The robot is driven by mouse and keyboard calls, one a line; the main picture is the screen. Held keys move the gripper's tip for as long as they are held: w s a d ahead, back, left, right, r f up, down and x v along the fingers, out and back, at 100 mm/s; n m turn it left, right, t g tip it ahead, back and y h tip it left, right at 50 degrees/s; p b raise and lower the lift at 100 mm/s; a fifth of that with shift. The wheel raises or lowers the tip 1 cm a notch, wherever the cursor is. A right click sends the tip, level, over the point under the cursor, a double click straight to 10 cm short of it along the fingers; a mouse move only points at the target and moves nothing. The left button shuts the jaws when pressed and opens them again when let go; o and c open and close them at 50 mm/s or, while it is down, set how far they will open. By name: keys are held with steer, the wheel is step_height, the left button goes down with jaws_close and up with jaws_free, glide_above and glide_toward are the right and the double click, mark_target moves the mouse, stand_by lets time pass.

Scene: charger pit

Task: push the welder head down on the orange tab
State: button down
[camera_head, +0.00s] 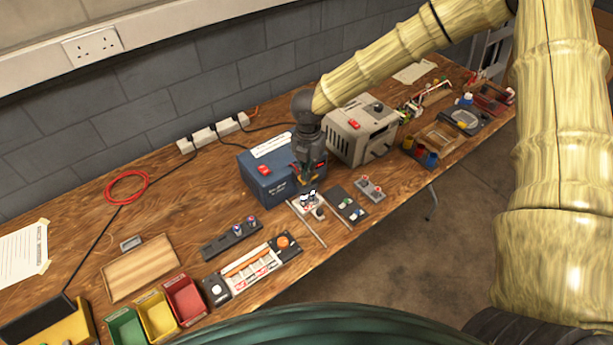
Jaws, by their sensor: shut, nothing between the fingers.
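My gripper (309,180) is shut and empty, pointing down at the front right of a blue box (265,185) with a red switch and a white label. Just below the fingertips is a small whitish fixture (309,204) with dark and metallic parts. I cannot tell whether the fingers touch it. The welder head and the orange tab are too small or hidden to tell apart here. My gripper and wrist cover part of the blue box.
A grey box (362,135) with a red switch stands right of the blue box. A dark holder (347,204) and a small grey block (370,188) lie nearby. A white panel (252,269), an orange knob (283,241) and coloured bins (185,300) lie in front.

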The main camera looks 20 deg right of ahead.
steer(key=shift+r+p, duration=2.65)
steer(key=shift+r, duration=0.65)
steer(key=shift+f, duration=0.1)
